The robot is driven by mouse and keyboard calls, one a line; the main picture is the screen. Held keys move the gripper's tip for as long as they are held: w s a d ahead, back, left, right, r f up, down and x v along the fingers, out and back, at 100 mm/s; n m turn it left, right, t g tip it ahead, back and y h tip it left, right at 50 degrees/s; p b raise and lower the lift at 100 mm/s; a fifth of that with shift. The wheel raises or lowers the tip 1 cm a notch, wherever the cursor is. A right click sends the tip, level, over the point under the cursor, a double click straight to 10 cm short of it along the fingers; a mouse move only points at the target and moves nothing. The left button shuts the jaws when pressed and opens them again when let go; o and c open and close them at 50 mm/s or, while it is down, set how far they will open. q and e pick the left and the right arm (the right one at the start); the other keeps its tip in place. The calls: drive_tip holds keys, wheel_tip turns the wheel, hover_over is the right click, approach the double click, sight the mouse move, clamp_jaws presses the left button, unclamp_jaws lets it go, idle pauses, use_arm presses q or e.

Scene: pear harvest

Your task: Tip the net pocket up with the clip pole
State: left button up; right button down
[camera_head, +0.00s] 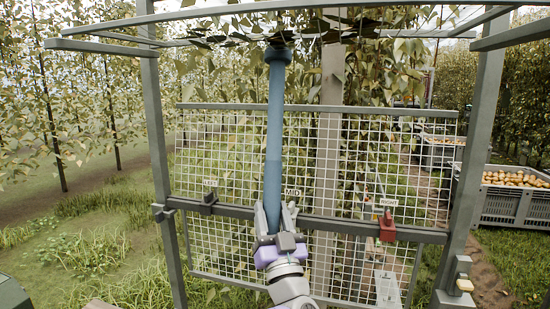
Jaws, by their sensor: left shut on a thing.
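My left gripper (274,222) is shut around the lower part of a blue pole (274,130), in the middle of the head view. The pole stands nearly upright in front of a white wire mesh panel (240,150). Its wider blue top end (278,54) reaches up to a cluster of dark leaves (300,28) under the overhead bars. I cannot tell whether the top touches them. The net pocket cannot be clearly made out among those leaves; any clip on the pole's top is hidden. My right gripper is not in view.
A grey frame with a left post (157,130) and right post (474,150) surrounds the panel. A crossbar (340,226) carries a dark holder (209,197) and a red holder (387,226). A pear crate (500,205) stands right. Grass lies left.

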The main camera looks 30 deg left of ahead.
sight(269, 165)
use_arm(q)
drive_tip(key=shift+r, duration=0.15)
idle(0.4)
drive_tip(key=shift+r+p, duration=3.25)
drive_tip(key=shift+r, duration=1.45)
drive_tip(key=shift+f, duration=0.2)
drive_tip(key=shift+f+b, duration=7.1)
drive_tip(key=shift+f, duration=0.35)
drive_tip(key=shift+s, duration=0.1)
